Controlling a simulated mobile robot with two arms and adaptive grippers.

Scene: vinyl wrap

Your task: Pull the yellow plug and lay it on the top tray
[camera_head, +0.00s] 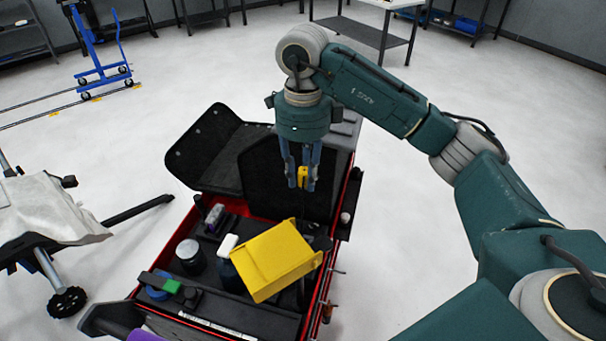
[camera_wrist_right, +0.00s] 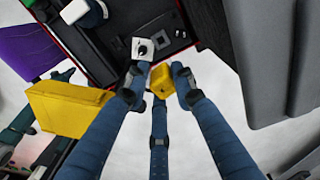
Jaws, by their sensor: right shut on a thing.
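My right gripper (camera_head: 300,182) is shut on the yellow plug (camera_head: 303,176), above the far right part of the cart. In the right wrist view the plug (camera_wrist_right: 161,80) sits between the fingertips of the gripper (camera_wrist_right: 160,88). A white socket-like block with a dark centre (camera_wrist_right: 142,47) shows just beyond the plug; I cannot tell whether they touch. The black top tray with red sides (camera_head: 257,318) holds several items and lies below and nearer than the gripper. My left gripper is not in view.
A large yellow box (camera_head: 276,259) lies tilted across the tray. Near it are a dark jar with a light lid (camera_head: 189,251), a white-capped bottle (camera_head: 227,245) and a green-and-blue item (camera_head: 170,286). Black panels (camera_head: 205,150) stand at the back. A draped stand (camera_head: 45,215) is left.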

